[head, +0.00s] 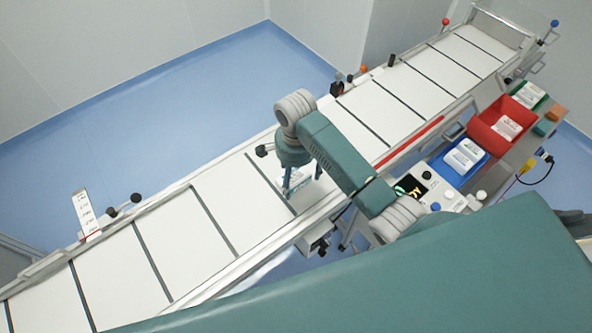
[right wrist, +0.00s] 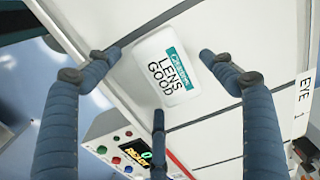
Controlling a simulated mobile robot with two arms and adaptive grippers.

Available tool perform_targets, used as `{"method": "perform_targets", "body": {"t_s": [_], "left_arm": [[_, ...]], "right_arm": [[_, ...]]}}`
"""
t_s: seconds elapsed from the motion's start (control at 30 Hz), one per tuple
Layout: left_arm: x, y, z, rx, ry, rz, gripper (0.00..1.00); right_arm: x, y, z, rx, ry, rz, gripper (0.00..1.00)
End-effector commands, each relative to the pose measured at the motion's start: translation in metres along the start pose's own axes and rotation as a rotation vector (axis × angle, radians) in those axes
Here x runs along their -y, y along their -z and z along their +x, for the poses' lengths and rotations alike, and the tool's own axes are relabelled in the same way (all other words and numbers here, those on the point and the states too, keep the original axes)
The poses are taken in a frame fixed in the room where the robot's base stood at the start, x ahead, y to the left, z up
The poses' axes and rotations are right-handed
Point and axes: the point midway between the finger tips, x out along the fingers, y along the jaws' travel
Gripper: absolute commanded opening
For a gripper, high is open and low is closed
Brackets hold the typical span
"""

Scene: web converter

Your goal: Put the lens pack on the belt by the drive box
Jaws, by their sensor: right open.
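The lens pack (right wrist: 163,68) is a small white pack with a teal band and the words "LENS GOOD". In the right wrist view it lies on the white belt (right wrist: 215,120), close to a dark cross line. My right gripper (head: 301,184) is open just above the belt in the head view, its blue-grey fingers pointing down. In the right wrist view its fingers are spread around the pack, with gaps at the sides. In the head view the pack is mostly hidden by the gripper. My left gripper is not in view.
A control box (head: 412,187) with a lit display and buttons stands beside the belt; I cannot tell if it is the drive box. Red (head: 502,124) and blue (head: 460,161) bins hold white packs. The belt at left (head: 170,238) is clear. A marked strip (head: 84,212) stands beyond it.

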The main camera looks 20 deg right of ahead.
Motion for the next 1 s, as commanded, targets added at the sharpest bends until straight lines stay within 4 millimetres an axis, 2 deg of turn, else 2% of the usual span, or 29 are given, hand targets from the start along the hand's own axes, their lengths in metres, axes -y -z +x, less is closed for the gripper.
{"method": "perform_targets", "body": {"t_s": [0.17, 0.3, 0.4, 0.5, 0.7, 1.0], "left_arm": [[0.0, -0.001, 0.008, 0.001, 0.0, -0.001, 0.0], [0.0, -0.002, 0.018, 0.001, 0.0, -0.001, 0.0], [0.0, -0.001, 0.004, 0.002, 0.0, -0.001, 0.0], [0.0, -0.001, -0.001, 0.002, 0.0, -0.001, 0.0], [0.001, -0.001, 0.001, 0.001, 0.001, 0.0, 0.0], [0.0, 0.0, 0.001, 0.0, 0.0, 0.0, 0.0]], "right_arm": [[0.002, 0.0, -0.02, 0.0, 0.007, 0.0, 0.82], [0.003, 0.0, -0.052, 0.001, 0.009, 0.0, 0.82], [0.002, 0.001, -0.083, -0.002, 0.006, 0.0, 0.82], [0.002, 0.004, -0.097, -0.009, 0.005, -0.002, 0.82], [0.002, 0.002, -0.115, -0.005, 0.007, -0.002, 0.82], [0.0, 0.0, -0.122, 0.0, 0.0, 0.0, 0.82]]}}
